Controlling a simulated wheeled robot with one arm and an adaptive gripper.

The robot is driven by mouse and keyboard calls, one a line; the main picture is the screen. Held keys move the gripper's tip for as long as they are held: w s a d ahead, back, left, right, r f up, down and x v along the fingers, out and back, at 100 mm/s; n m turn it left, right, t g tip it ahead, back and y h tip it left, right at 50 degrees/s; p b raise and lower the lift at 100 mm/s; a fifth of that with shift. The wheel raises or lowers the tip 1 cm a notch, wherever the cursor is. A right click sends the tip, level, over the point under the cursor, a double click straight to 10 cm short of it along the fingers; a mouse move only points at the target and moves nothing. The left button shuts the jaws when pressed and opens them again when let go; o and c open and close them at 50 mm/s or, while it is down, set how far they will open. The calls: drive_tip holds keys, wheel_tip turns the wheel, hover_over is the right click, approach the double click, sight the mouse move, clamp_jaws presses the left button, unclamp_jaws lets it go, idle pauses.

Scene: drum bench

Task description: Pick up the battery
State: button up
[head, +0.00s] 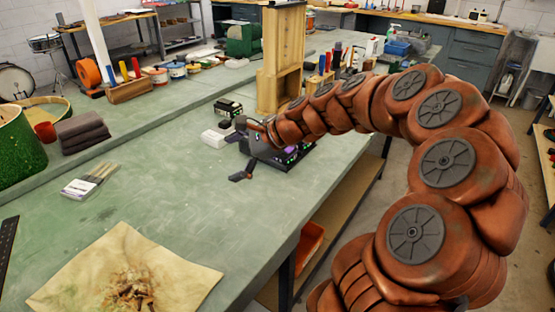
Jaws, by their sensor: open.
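My gripper (241,150) is at the end of my copper-coloured arm, low over the green bench. Its dark fingers are spread apart, and I see nothing held between them. A small black block with a pale green patch (228,107) stands on the bench just behind the gripper; it may be the battery, but it is too small to be sure. A dark unit with green and purple lights (290,154) sits just right of the gripper, partly hidden by my arm. A small white block (213,139) lies just left of the gripper.
A wooden stand (281,65) rises behind the gripper. Folded dark cloths (82,132), a pack of brushes (90,181) and a stained tan sheet (125,275) lie on the left and front of the bench. The bench middle (190,200) is clear.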

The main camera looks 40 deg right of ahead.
sight(287, 149)
drive_tip(key=w+d+f+m+t+h, duration=0.1)
drive_tip(key=d+f+m, duration=0.1)
drive_tip(key=d+m, duration=0.2)
drive_tip(key=w+d+f+m+t+h+b, duration=0.1)
drive_tip(key=d+m, duration=0.3)
drive_tip(key=d, duration=0.7)
drive_tip(key=w+d+f+m+t+h+b, duration=0.1)
drive_tip(key=d+f+m+t, duration=0.2)
drive_tip(key=d, duration=0.4)
drive_tip(key=shift+w+d+f+m+h, duration=0.1)
drive_tip(key=shift+d+m+h, duration=0.1)
drive_tip(key=shift+m+h, duration=0.15)
drive_tip(key=shift+w+d+f, duration=0.1)
drive_tip(key=shift+w, duration=0.05)
drive_tip(key=shift+x, duration=3.7)
drive_tip(key=shift+d, duration=0.1)
drive_tip(key=c, duration=1.6)
